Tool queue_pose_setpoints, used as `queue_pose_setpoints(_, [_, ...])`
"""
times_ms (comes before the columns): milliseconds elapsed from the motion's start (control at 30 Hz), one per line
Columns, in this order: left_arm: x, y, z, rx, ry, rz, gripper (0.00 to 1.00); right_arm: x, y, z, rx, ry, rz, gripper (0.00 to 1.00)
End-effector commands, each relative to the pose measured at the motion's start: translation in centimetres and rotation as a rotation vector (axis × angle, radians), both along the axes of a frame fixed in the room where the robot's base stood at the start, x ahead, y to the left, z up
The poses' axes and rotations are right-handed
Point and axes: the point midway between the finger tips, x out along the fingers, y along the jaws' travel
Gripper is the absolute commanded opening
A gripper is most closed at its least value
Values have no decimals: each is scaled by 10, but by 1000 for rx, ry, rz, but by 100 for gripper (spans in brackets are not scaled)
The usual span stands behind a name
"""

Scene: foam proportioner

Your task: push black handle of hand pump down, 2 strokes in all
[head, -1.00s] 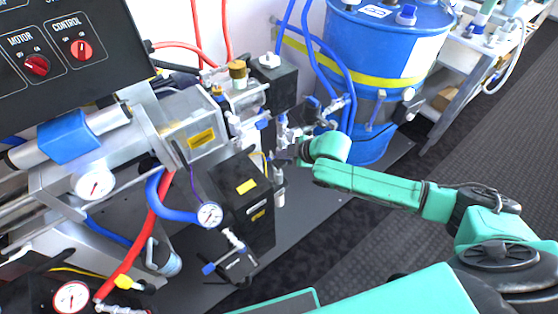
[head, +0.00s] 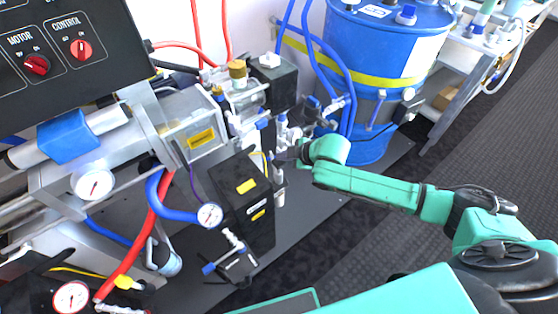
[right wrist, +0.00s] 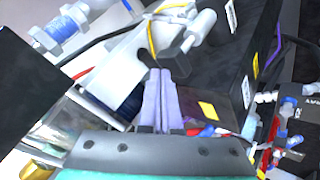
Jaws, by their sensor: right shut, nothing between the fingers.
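The hand pump with its black tank (head: 240,203) and yellow labels stands at the middle of the head view. Its white cylinder and grey block sit on the tank's right side. In the right wrist view the black tank (right wrist: 225,60) is at the upper middle, with the white cylinder (right wrist: 201,24) beside it. My left gripper is out of view.
A blue drum (head: 385,60) stands behind my right wrist. Blue and red hoses, gauges and valves crowd the left and back. The dark floor at the right is open.

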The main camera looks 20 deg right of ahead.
Motion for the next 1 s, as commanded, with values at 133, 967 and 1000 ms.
queue_pose_setpoints(133, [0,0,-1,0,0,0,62,0,0,-2,0,0,0,0])
queue_pose_setpoints(967, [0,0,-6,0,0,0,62,-1,0,-13,0,2,1,0])
queue_pose_setpoints(1000, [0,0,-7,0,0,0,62,-1,0,-14,-1,2,1,0])
